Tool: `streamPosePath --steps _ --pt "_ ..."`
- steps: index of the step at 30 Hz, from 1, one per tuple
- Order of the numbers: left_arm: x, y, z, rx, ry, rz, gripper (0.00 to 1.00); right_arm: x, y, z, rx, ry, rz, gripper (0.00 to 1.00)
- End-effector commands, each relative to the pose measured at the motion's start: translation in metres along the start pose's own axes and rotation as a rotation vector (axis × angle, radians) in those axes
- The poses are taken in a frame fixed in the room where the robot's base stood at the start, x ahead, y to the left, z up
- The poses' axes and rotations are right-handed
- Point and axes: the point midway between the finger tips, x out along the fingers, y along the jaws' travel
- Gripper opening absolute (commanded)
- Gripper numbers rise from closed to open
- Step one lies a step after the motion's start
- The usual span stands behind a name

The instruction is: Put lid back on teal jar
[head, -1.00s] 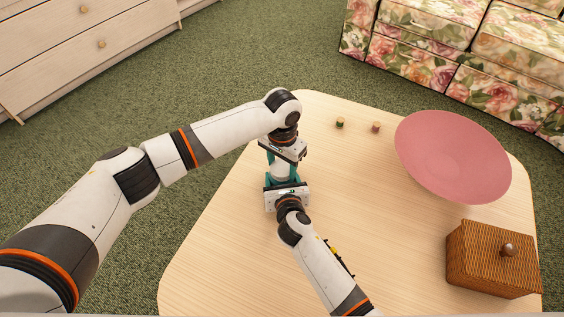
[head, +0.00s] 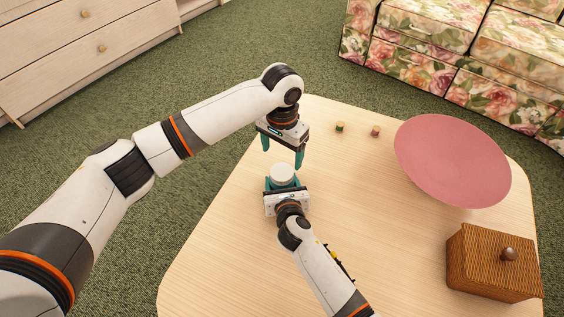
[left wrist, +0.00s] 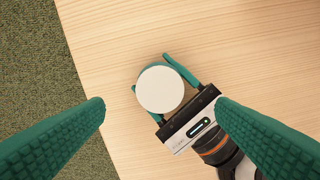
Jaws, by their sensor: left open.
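The white round lid (head: 282,173) sits on top of the teal jar, near the left side of the table. The lid also shows in the left wrist view (left wrist: 160,90), where it hides most of the jar. My right gripper (left wrist: 148,74) has its teal fingers on both sides of the jar just below the lid and is shut on it. In the head view the jar and these fingers are hard to tell apart. My left gripper (head: 282,153) is open and empty, pointing down above and slightly behind the lid. Its two fingers frame the lid in the left wrist view.
Two small objects, a green-sided one (head: 340,127) and a reddish one (head: 375,131), stand toward the back of the wooden table (head: 230,260). A large pink bowl (head: 452,160) and a woven brown box (head: 492,262) with a knob are on the right. The table's middle is clear.

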Motion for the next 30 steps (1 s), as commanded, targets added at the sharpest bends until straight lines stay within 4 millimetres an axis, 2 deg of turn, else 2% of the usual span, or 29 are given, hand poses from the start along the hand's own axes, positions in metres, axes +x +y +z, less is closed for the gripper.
streamPosePath --steps 1,3,9,20,21,24,25,30 --pt "-0.012 0.0 0.001 0.001 -0.005 0.0 0.79 0.0 0.0 0.0 0.0 0.0 0.0 0.0" --pt "-0.025 0.0 0.001 0.0 -0.003 -0.001 0.79 0.0 0.0 0.0 0.0 0.0 0.0 0.0" --pt "-0.048 0.0 0.0 0.0 -0.002 -0.001 0.79 0.0 0.0 0.0 0.0 0.0 0.0 0.0" --pt "-0.052 0.0 0.0 0.0 0.0 -0.001 0.79 0.0 0.0 0.0 0.0 0.0 0.0 0.0" --pt "-0.052 0.0 0.0 0.0 0.0 -0.001 0.79 0.0 0.0 0.0 0.0 0.0 0.0 0.69" --pt "-0.052 0.0 0.0 0.0 0.0 -0.001 0.79 0.0 0.0 0.0 0.0 0.0 0.0 0.85" --pt "-0.052 0.0 0.0 0.0 0.0 -0.001 0.79 0.0 0.0 0.0 0.0 0.0 0.0 0.88" --pt "-0.052 0.0 0.0 0.0 0.0 -0.001 0.79 0.0 0.0 0.0 0.0 0.0 0.0 0.88"
